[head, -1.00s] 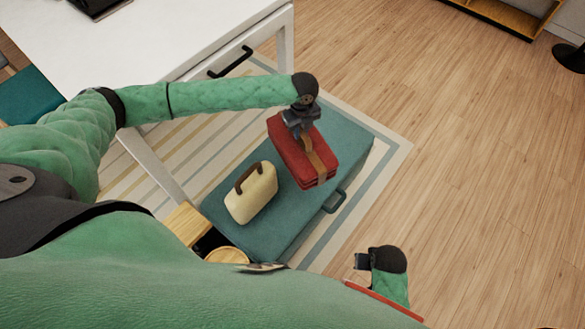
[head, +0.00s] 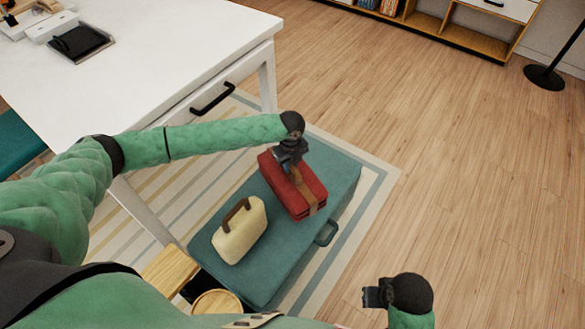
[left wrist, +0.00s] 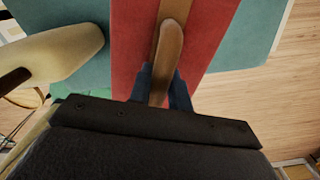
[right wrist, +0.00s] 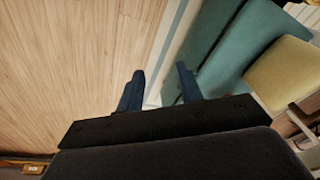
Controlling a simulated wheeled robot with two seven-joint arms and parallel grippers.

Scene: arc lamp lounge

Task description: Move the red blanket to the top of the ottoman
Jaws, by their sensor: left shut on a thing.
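The red blanket (head: 302,197) is a folded red bundle with a brown strap and handle. It sits on or just above the teal ottoman (head: 330,178), at its far end; I cannot tell if it touches. My left gripper (head: 290,165) is shut on the blanket's brown handle. In the left wrist view the handle of the blanket (left wrist: 205,35) runs between the fingers (left wrist: 163,88). My right gripper (head: 372,297) is at the lower right, away from the blanket. In the right wrist view its fingers (right wrist: 158,90) are apart with nothing between them.
A cream bag (head: 240,232) with a brown handle stands on the ottoman, left of the blanket. A white desk (head: 150,70) with a drawer handle is at the upper left. A striped rug (head: 375,190) lies under the ottoman. Wooden floor to the right is clear.

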